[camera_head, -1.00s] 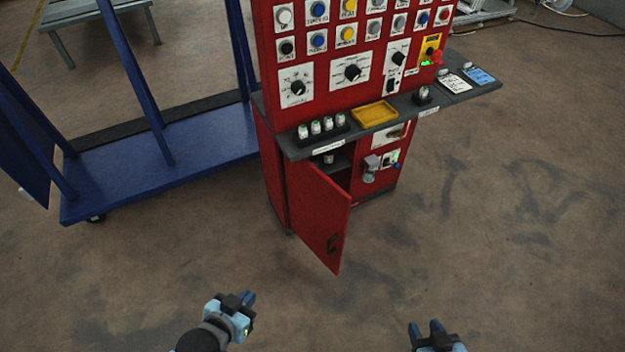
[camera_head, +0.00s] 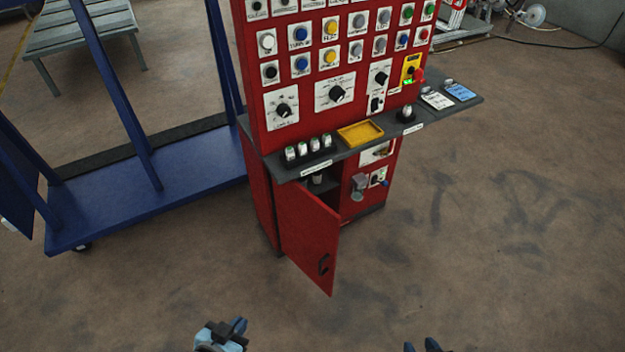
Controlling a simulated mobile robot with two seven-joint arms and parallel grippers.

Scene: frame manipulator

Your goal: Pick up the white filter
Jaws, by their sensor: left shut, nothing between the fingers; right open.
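Several small white cylinders, possibly filters (camera_head: 302,149), stand upright in a dark holder at the left of the red console's grey ledge. A single similar piece (camera_head: 407,113) stands in a dark holder further right on the ledge. Another small pale piece (camera_head: 317,180) shows partly inside the open cabinet below. I cannot tell which one is the white filter. My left gripper (camera_head: 239,326) is shut and empty at the bottom edge, well in front of the console. My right gripper (camera_head: 421,346) is open and mostly cut off at the bottom edge, far from the console.
The red cabinet door (camera_head: 308,238) stands open toward me. A yellow tray (camera_head: 360,134) and cards (camera_head: 437,100) lie on the ledge. A blue wheeled cart (camera_head: 150,195) is at left. The floor in front and at right is clear.

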